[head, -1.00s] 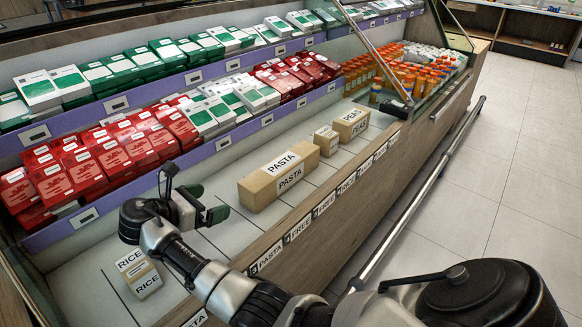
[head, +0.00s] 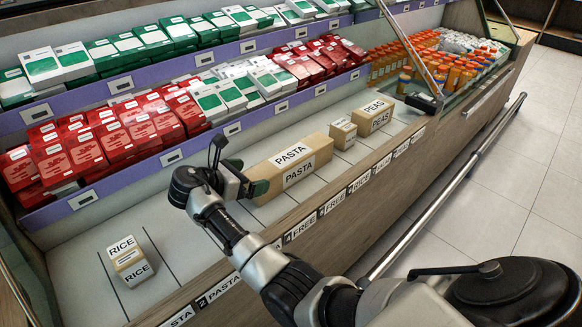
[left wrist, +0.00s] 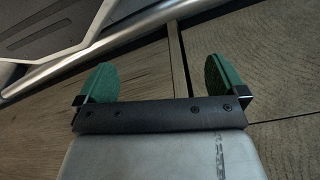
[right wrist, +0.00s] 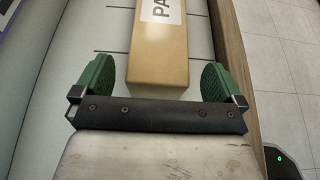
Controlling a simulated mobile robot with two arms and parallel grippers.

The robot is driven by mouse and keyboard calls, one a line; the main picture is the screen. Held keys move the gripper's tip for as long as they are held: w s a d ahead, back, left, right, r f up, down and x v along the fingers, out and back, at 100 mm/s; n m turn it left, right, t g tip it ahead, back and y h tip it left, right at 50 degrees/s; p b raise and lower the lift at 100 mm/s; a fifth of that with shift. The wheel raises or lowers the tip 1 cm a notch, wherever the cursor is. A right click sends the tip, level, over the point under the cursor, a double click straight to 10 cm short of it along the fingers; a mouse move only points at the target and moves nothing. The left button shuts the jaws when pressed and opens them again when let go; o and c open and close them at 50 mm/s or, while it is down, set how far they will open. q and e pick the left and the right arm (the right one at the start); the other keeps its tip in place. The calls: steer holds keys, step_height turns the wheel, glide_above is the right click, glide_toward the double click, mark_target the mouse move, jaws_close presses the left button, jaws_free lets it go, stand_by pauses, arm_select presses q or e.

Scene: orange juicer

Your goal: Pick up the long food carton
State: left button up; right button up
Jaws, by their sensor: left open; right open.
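The long food carton is the brown PASTA box (head: 292,168) lying on the white shelf in the head view. Its near end also shows in the right wrist view (right wrist: 158,62). My right gripper (head: 250,178) is at the carton's left end. In the right wrist view the right gripper (right wrist: 159,80) is open, with its green fingers on either side of the carton's near end and gaps beside it. My left gripper (left wrist: 160,82) is open and empty in the left wrist view, over wood-coloured panels; it is not in the head view.
A small RICE box (head: 130,260) stands on the shelf at left. A small box (head: 343,133) and a PEAS box (head: 372,117) stand beyond the carton. Red boxes (head: 90,150) line the raised tier behind. The wooden front edge (head: 340,187) borders the shelf.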

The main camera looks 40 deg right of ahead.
mark_target(257, 174)
steer(key=x, duration=0.4)
arm_select(q)
steer(key=shift+w+d+r, duration=0.1)
steer(key=shift+w+r, duration=0.3)
steer(key=shift+r, duration=0.2)
steer(key=shift+w+r, duration=0.35)
steer(key=shift+r, duration=0.25)
arm_select(e)
steer(key=shift+w, duration=0.1)
steer(key=c, duration=1.1)
